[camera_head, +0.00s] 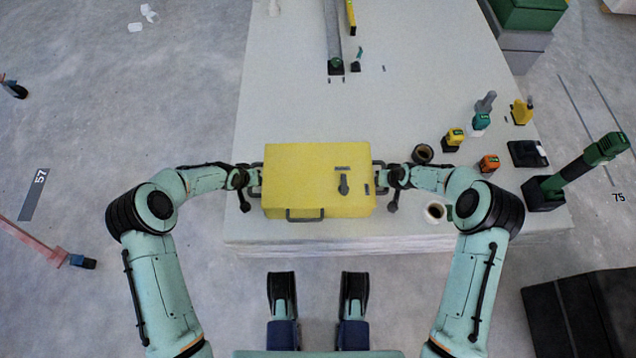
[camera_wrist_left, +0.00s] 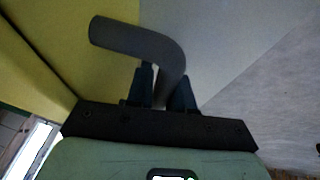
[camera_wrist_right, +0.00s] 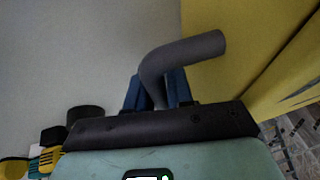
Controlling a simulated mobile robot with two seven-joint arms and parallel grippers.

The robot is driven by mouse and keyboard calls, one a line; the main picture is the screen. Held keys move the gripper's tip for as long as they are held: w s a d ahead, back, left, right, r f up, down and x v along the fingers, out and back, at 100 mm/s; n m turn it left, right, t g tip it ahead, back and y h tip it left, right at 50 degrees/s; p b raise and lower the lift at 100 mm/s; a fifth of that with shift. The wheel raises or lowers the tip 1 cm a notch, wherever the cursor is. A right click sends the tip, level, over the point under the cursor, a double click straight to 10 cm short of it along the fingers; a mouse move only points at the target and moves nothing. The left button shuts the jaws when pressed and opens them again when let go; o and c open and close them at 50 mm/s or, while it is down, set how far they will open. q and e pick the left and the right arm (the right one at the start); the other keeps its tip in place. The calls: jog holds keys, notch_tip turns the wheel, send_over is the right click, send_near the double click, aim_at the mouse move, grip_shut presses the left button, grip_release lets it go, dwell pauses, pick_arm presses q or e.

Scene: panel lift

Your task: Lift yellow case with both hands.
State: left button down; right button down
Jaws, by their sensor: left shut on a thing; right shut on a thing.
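The yellow case (camera_head: 310,175) is at the front part of the pale table, with a dark handle on its front and side handles left and right. My left gripper (camera_head: 250,188) is at the case's left side, shut on the grey left handle (camera_wrist_left: 135,40), which passes between the fingers (camera_wrist_left: 165,90). My right gripper (camera_head: 387,186) is at the right side, shut on the grey right handle (camera_wrist_right: 180,58) between its fingers (camera_wrist_right: 158,90). The case looks level. I cannot tell whether its underside touches the table.
The pale table (camera_head: 290,100) is mostly clear behind the case. A grey tube (camera_head: 334,40) lies at the back.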

pick_arm(q)
jog(key=shift+r+p, duration=0.25)
jog(key=shift+p, duration=0.05)
pick_arm(e)
jog(key=shift+r, duration=0.25)
